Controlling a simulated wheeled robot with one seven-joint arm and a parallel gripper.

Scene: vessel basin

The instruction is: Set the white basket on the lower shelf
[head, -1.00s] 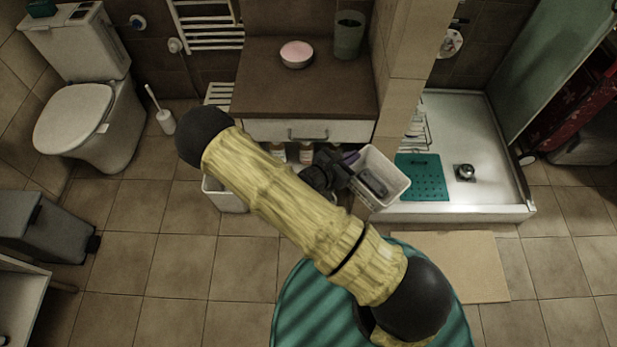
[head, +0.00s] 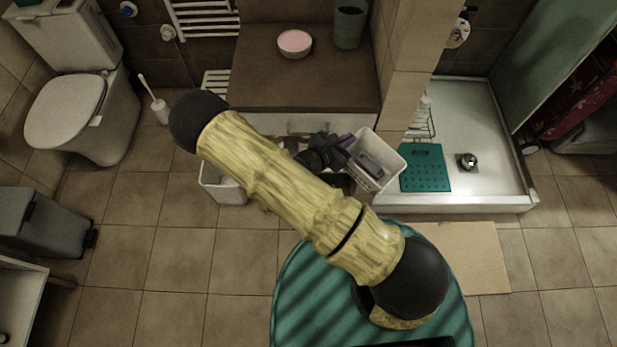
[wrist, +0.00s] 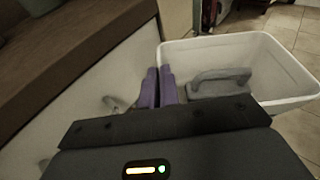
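The white basket (head: 388,183) is right of the drawer front in the head view, turned askew, with a grey handled object (wrist: 218,83) inside. My gripper (head: 346,140) is at the basket's left side. In the wrist view its purple fingers (wrist: 159,88) are close together with the basket's near-left rim (wrist: 162,47) between them, so it looks shut on that wall. The basket seems held off the floor, beside the cabinet. The lower shelf under the drawer is mostly hidden behind my arm in the head view.
A brown counter (head: 300,75) carries a pink-topped bowl (head: 295,44) and a grey-green cup (head: 349,27). A white bin (head: 222,187) stands below its left side. A tiled pillar (head: 412,70) and shower tray (head: 470,203) are close on the right.

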